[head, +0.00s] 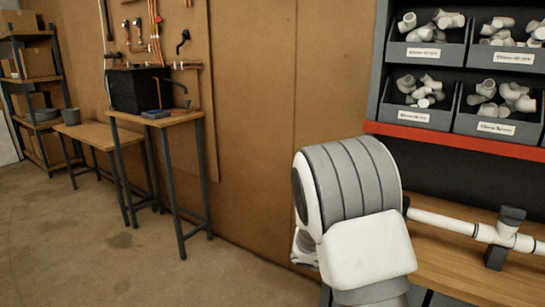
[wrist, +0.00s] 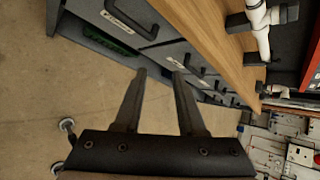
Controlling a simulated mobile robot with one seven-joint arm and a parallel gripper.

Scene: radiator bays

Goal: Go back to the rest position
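My gripper (wrist: 159,74) shows in the wrist view with its two dark fingers apart and nothing between them. It hangs over bare floor, beside a row of grey drawers (wrist: 168,52) under a wooden bench. The gripper is out of sight in the head view, where only a white and grey part of my arm shows, in front of the wall and the bench's left end.
The wooden bench (head: 463,270) carries a white pipe (head: 442,221) in dark holders. Grey bins (head: 426,52) of white fittings hang above. One drawer (wrist: 97,38) seems open, with something green inside. Small tables (head: 157,120) and a shelf (head: 38,80) stand left. Floor (head: 90,250) is clear.

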